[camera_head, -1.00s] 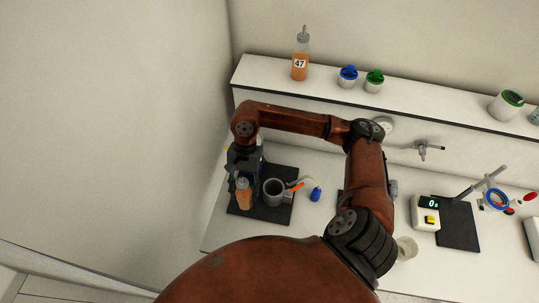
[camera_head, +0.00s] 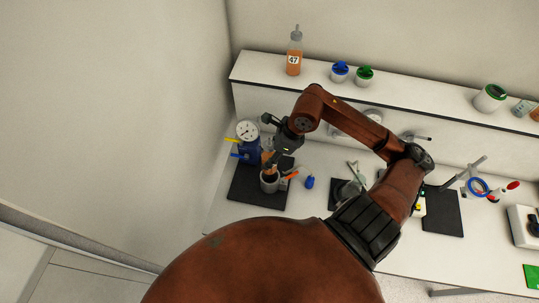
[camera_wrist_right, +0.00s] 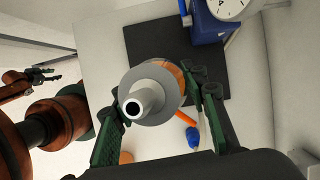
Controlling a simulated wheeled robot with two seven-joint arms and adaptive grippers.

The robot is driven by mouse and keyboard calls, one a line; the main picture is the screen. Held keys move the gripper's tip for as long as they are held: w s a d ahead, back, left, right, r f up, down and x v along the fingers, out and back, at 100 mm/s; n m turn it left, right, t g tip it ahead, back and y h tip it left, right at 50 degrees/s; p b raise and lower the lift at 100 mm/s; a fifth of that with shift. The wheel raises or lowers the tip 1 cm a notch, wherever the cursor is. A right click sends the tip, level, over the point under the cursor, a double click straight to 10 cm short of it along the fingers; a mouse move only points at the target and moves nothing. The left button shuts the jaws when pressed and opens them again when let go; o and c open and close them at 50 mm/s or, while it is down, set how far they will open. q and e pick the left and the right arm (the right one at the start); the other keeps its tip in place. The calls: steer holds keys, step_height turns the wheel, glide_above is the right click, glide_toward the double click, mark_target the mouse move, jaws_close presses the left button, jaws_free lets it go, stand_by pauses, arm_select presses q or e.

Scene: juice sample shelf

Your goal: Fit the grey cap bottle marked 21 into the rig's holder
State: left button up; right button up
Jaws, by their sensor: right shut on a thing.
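My right gripper (camera_head: 273,161) is shut on the grey cap bottle (camera_head: 267,158), whose orange body shows beside the fingers. In the right wrist view the grey cap and nozzle (camera_wrist_right: 150,95) point up at the camera, between the green fingers of the right gripper (camera_wrist_right: 158,100). No number shows on this bottle. The rig has a blue body with a round gauge (camera_head: 247,131) and a grey cup-shaped holder (camera_head: 269,186). The bottle is at the holder's mouth; I cannot tell how deep. My left gripper (camera_wrist_right: 42,76) shows small in the wrist view; its opening is unclear.
The rig stands on a dark mat (camera_head: 243,186) near the left wall. An orange lever (camera_head: 290,176) and a blue bulb (camera_head: 309,182) lie right of the holder. A bottle marked 47 (camera_head: 294,60) and capped jars (camera_head: 340,72) stand on the shelf behind.

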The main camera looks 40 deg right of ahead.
steer(key=shift+s+f, duration=0.35)
steer(key=shift+f, duration=0.05)
steer(key=shift+f+b, duration=0.3)
steer(key=shift+b, duration=0.1)
steer(key=shift+w+f+b, duration=0.15)
steer(key=shift+f+b, duration=0.15)
steer(key=shift+f, duration=0.4)
steer(key=shift+f+b, duration=0.35)
steer(key=shift+f, duration=0.3)
steer(key=shift+r, duration=0.1)
arm_select(q)
steer(key=shift+w+f, duration=0.15)
steer(key=shift+f, duration=1.2)
steer(key=shift+f+b, duration=0.35)
steer(key=shift+b, duration=0.25)
steer(key=shift+s+f+b, duration=0.2)
steer(key=shift+f+b, duration=2.15)
steer(key=shift+f, duration=0.05)
arm_select(e)
steer(key=shift+f, duration=2.4)
